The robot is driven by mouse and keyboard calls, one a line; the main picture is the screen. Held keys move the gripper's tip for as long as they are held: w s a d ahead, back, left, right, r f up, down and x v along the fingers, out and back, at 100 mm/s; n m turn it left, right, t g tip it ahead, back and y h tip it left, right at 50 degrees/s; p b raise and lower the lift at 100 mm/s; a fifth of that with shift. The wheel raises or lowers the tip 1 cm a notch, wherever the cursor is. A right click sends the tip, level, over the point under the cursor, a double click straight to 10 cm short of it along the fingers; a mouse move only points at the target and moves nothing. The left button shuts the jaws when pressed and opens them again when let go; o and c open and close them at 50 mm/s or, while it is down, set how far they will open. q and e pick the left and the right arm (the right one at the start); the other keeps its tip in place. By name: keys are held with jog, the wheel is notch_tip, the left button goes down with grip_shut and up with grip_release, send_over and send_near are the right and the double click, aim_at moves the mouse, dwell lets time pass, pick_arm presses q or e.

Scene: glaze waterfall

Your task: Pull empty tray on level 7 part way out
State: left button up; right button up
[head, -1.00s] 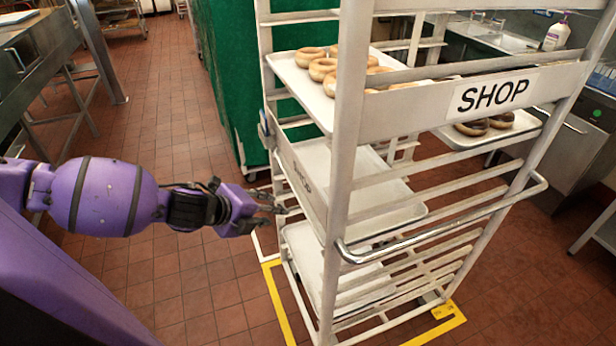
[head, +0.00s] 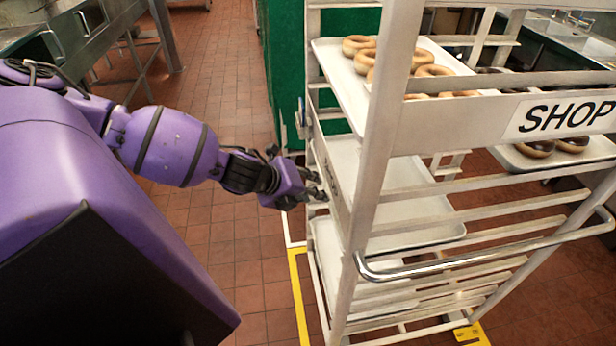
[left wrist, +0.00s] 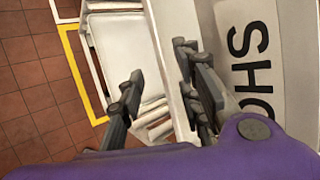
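Two empty white trays sit in the white rack: an upper one (head: 415,215) at mid height and a lower one (head: 328,250) beneath it. I cannot tell which level numbers they have. I cannot tell whether a finger touches the rack. My right gripper is out of view.
A tray (head: 340,75) of glazed rings is higher in the rack, and another with darker rings (head: 555,148) is at the right. A metal handle bar (head: 480,262) sticks out from the rack. Yellow floor tape (head: 299,295) borders it. Tiled floor (head: 225,240) is clear on the left.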

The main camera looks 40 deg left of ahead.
pick_arm(q)
jog(key=x, duration=0.6)
jog(key=shift+w+f+b, duration=0.2)
jog(key=shift+f+b, duration=0.15)
jog(key=shift+b, duration=0.05)
grip_shut()
